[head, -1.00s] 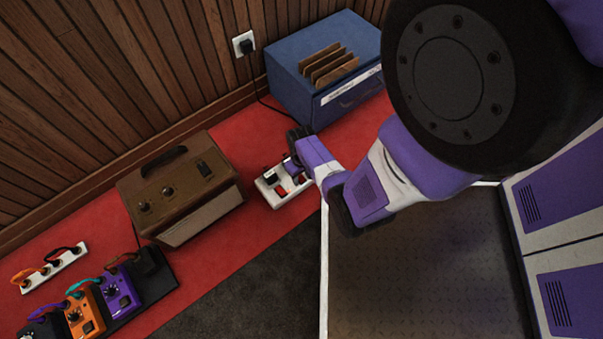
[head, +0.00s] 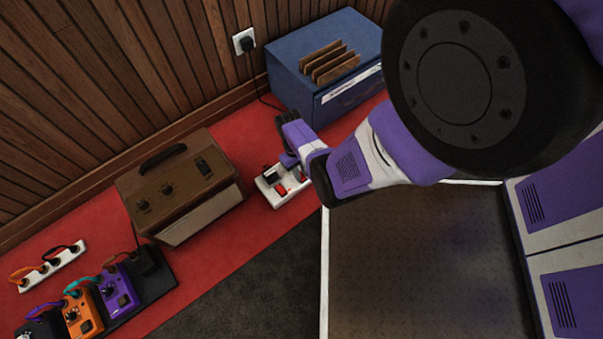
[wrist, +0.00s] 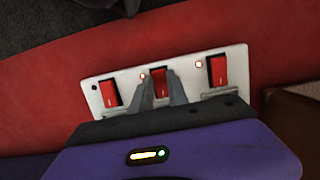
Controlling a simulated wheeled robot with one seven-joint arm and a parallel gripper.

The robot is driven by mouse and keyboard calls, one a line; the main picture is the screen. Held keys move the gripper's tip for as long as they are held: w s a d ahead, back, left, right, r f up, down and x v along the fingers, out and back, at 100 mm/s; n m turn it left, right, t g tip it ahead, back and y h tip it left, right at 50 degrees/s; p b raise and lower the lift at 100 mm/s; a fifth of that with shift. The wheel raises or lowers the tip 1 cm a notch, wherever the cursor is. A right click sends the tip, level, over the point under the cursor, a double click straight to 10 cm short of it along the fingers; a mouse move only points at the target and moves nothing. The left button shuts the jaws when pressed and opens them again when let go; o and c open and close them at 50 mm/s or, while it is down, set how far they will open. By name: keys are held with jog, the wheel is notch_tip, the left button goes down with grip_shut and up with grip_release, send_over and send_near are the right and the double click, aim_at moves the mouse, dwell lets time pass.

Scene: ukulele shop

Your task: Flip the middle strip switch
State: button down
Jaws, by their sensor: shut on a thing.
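The white power strip (wrist: 220,92) lies on the red floor with three red rocker switches in a row; it also shows in the head view (head: 272,195). The middle switch (wrist: 158,80) sits between the two grey fingers of my gripper (wrist: 161,90), which is shut on it. The fingers hide part of its sides. The left switch (wrist: 110,94) and right switch (wrist: 218,70) are clear of the fingers. The lamps beside the middle and right switches glow; the left one is dark. In the head view my wrist covers part of the strip's right end.
A brown amplifier (head: 180,185) stands left of the strip, and a blue box (head: 325,60) with cards stands behind it. Pedals (head: 117,290) and another white strip (head: 50,265) with plugs lie at lower left. A wall outlet (head: 244,41) holds a black plug.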

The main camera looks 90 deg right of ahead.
jog(key=c, duration=1.3)
grip_release()
jog(key=p+v, duration=0.4)
jog(key=v, duration=0.3)
jog(key=shift+d+r+p, duration=0.1)
jog(key=shift+r+p, duration=0.25)
jog(key=shift+w+d, duration=0.1)
